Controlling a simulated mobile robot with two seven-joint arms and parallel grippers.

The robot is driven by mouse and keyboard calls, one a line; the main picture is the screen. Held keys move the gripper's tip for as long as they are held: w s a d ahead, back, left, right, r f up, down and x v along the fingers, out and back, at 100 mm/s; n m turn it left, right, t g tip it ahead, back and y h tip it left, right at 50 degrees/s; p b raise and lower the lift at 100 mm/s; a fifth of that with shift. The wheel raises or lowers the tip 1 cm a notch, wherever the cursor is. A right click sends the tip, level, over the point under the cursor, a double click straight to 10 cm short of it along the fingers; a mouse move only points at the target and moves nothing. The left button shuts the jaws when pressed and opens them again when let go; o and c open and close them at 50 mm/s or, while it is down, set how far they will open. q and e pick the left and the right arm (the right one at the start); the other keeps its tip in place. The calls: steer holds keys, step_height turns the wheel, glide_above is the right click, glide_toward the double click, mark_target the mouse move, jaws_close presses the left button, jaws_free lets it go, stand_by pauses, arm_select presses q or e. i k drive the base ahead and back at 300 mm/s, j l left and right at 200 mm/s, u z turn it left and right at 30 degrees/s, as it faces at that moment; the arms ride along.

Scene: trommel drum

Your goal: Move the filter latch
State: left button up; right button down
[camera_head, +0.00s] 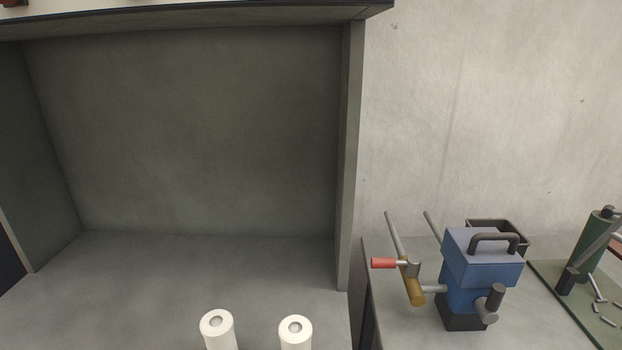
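No part in view can be clearly told as the filter latch. A blue machine (468,292) with a dark carrying handle (494,239) stands on the bench at the right. On its left side are a brass-coloured cylinder (411,285), thin grey rods and a red grip (383,263) that sticks out to the left. A dark knob (494,297) is on its front right. Neither of my grippers can be made out in this view.
Two white cylinders (218,330) (296,333) with grey round ends rise at the bottom edge. A grey recess (190,130) lies behind them, its floor clear.

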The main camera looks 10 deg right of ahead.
mark_target(487, 308)
steer(key=z, duration=1.6)
